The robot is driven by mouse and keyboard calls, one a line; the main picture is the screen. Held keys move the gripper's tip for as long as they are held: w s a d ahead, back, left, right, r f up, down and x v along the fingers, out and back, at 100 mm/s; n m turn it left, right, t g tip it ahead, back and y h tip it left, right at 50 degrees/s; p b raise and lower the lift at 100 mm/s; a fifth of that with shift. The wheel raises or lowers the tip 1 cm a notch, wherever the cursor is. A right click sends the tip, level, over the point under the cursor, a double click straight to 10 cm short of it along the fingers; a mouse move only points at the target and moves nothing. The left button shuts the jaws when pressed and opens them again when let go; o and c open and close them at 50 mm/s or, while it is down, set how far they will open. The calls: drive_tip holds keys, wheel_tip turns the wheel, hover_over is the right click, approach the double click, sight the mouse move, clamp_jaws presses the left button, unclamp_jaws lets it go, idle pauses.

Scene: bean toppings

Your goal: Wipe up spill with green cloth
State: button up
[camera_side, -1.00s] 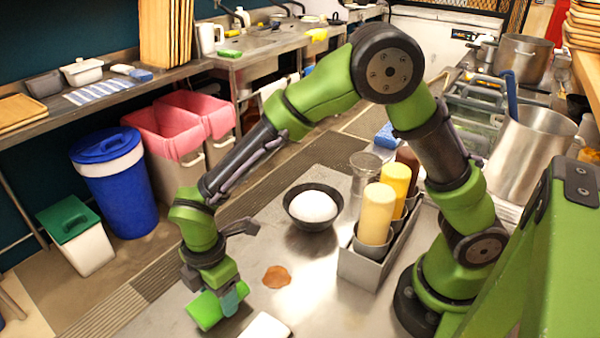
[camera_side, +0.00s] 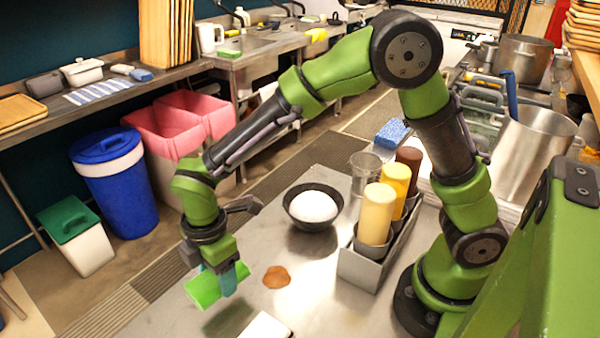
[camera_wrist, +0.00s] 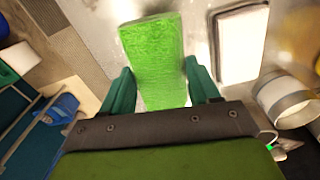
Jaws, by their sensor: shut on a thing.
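The green cloth (camera_side: 203,288) looks like a thick flat block. My gripper (camera_side: 226,280) is shut on it and holds it above the steel table, with a dark shadow beneath it. In the wrist view the cloth (camera_wrist: 155,60) sits between the two teal fingers of my gripper (camera_wrist: 163,90). The spill (camera_side: 276,277) is a small brown-orange patch on the table, to the right of the cloth and apart from it. I cannot make out the spill in the wrist view.
A black bowl with white contents (camera_side: 313,207) stands behind the spill. A metal caddy (camera_side: 362,268) with sauce bottles stands to its right. A white object (camera_side: 265,327) lies at the front edge of the view. The table between spill and caddy is clear.

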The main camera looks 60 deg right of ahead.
drive_tip(key=s+d+n, duration=0.2)
drive_tip(key=d, duration=0.9)
drive_tip(key=shift+f, duration=2.4)
drive_tip(key=shift+f, duration=0.5)
drive_tip(key=shift+s, duration=2.5)
drive_tip(key=shift+w, duration=0.1)
drive_tip(key=shift+w, duration=2.45)
